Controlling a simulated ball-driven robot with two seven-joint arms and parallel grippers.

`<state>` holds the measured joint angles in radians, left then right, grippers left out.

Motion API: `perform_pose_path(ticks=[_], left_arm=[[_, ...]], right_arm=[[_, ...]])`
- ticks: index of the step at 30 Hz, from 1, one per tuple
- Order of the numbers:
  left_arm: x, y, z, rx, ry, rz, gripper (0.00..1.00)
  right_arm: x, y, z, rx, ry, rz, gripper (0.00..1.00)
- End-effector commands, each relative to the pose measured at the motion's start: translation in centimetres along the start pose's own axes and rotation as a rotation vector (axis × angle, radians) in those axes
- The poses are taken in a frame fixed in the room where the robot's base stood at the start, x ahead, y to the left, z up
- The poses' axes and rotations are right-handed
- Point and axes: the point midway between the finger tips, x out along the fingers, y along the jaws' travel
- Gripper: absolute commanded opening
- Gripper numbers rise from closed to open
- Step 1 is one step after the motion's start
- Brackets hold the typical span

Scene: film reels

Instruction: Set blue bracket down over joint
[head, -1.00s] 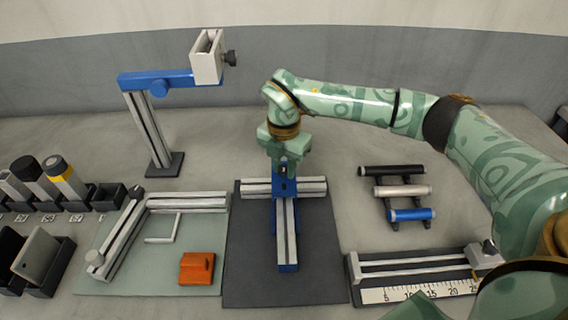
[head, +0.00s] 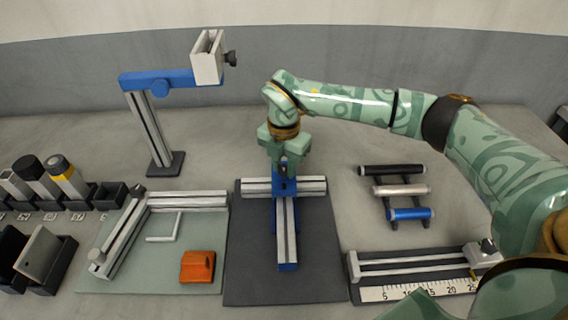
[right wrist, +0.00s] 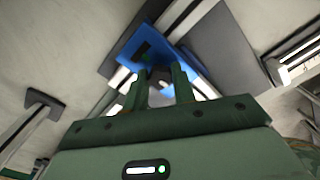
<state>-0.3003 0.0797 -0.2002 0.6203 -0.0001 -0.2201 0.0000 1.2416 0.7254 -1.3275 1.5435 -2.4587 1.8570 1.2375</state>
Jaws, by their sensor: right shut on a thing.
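The blue bracket (head: 284,188) is at the joint where a crossing silver rail (head: 312,186) meets a second silver rail (head: 287,230) in a T. My right gripper (head: 284,168) is above it, pointing down, with its fingers shut on the bracket. In the right wrist view the bracket (right wrist: 139,44) shows as a blue plate just beyond the fingertips (right wrist: 161,76), over the rails. Whether it rests fully on the rails is hard to tell. My left gripper is not in view.
The rails lie on a dark mat (head: 250,270). To the left are a green mat (head: 150,275) with an orange block (head: 197,266), and a blue-armed stand (head: 155,80). To the right are a rack of rollers (head: 400,190) and a ruler fixture (head: 415,290).

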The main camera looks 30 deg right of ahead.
Motion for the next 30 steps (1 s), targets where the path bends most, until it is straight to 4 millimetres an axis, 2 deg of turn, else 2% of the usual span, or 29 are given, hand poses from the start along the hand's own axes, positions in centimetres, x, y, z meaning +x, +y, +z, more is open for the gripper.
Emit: perform_pose_path(ticks=[30], left_arm=[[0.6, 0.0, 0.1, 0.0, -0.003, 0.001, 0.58]], right_arm=[[1.5, 0.0, 0.0, 0.0, 0.0, 0.001, 0.0]])
